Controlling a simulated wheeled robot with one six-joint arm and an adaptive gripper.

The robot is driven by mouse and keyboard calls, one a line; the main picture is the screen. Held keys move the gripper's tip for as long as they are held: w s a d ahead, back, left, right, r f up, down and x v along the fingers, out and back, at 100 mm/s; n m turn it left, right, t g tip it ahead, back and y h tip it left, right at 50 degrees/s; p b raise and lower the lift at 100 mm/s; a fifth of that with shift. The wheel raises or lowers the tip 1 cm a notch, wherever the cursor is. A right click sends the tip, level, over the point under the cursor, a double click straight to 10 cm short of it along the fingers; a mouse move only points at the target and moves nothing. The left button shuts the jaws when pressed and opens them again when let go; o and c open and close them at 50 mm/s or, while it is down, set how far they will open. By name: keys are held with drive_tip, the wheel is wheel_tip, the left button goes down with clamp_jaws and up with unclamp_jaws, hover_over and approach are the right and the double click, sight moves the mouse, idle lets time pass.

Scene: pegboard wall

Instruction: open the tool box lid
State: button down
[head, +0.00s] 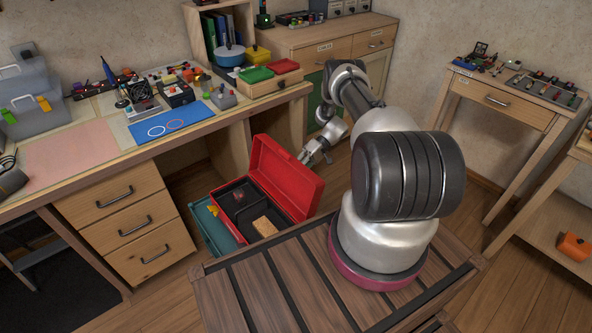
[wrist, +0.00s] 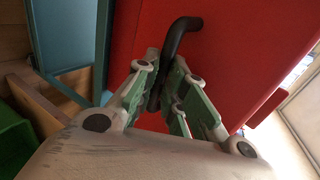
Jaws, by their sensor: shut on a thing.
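The red tool box (head: 229,221) stands low beside the workbench with its red lid (head: 289,176) raised and standing roughly upright on the right side. Its dark inside shows, with a tan block (head: 264,227) and a small reddish thing in it. My gripper (head: 304,158) is at the outer side of the lid, near its upper edge. In the wrist view my gripper (wrist: 158,95) is shut on a black bar handle (wrist: 178,32) on the red lid (wrist: 240,45). The handle is hidden in the head view.
A teal container (head: 212,232) lies beside and under the tool box. The workbench drawers (head: 130,225) stand to the left, and a slatted wooden surface (head: 265,285) lies in front. Open floor shows right of my arm; a side table (head: 505,95) stands beyond.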

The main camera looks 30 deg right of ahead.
drive_tip(key=shift+s+a+f, duration=0.15)
drive_tip(key=shift+s+f, duration=0.05)
drive_tip(key=shift+f, duration=0.1)
drive_tip(key=c, duration=1.5)
unclamp_jaws()
drive_tip(key=shift+w+r, duration=0.1)
drive_tip(key=v, duration=1.2)
drive_tip(key=shift+w, duration=0.1)
